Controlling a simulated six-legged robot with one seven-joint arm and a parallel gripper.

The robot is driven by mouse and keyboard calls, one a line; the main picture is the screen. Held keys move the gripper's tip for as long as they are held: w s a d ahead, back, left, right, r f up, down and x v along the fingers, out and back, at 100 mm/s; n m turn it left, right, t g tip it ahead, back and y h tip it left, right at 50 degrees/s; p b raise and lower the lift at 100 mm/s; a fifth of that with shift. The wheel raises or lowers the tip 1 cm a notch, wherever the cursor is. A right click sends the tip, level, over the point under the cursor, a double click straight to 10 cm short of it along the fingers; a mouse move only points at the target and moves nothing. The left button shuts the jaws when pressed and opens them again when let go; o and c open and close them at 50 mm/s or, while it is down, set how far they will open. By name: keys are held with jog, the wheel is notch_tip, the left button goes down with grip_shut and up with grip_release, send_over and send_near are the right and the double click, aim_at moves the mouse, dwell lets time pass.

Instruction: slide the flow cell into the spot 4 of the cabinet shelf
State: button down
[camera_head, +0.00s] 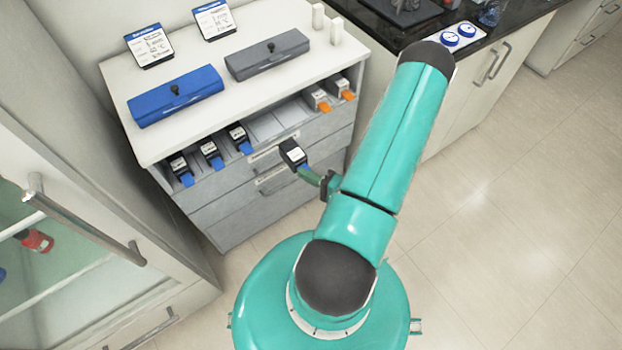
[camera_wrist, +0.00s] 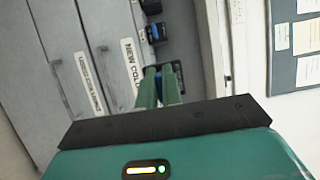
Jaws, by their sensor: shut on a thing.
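The flow cell (camera_head: 293,153) is a small black block with a white label, in front of the cabinet shelf (camera_head: 264,127). My gripper (camera_head: 306,172) is shut on its near end, and the cell points toward the shelf, apart from it as far as I can tell. In the wrist view, my gripper's green fingers (camera_wrist: 162,82) hide much of the cell, whose dark body (camera_wrist: 179,71) shows beyond them. The shelf holds three black cells with blue tabs (camera_head: 210,153) on the left and two pale cells with orange tabs (camera_head: 318,99) on the right. No spot number is readable.
Bare slots lie between the blue-tabbed and orange-tabbed cells. A blue case (camera_head: 175,96) and a grey case (camera_head: 267,54) lie on the cabinet top, above the shelf. Drawers (camera_head: 258,190) are below. A glass-door cabinet (camera_head: 75,245) stands at the left.

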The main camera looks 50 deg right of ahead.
jog(key=w+d, duration=0.2)
jog(key=w, duration=0.6)
jog(key=w+d, duration=0.2)
jog(key=w, duration=0.5)
jog(key=shift+w+d+f, duration=0.3)
jog(key=shift+w+f, duration=0.05)
jog(key=shift+f, duration=0.05)
dwell(0.9)
jog(key=c, duration=1.5)
grip_release()
jog(key=s+d, duration=0.1)
jog(key=s, duration=1.2)
jog(key=shift+s+d, duration=0.35)
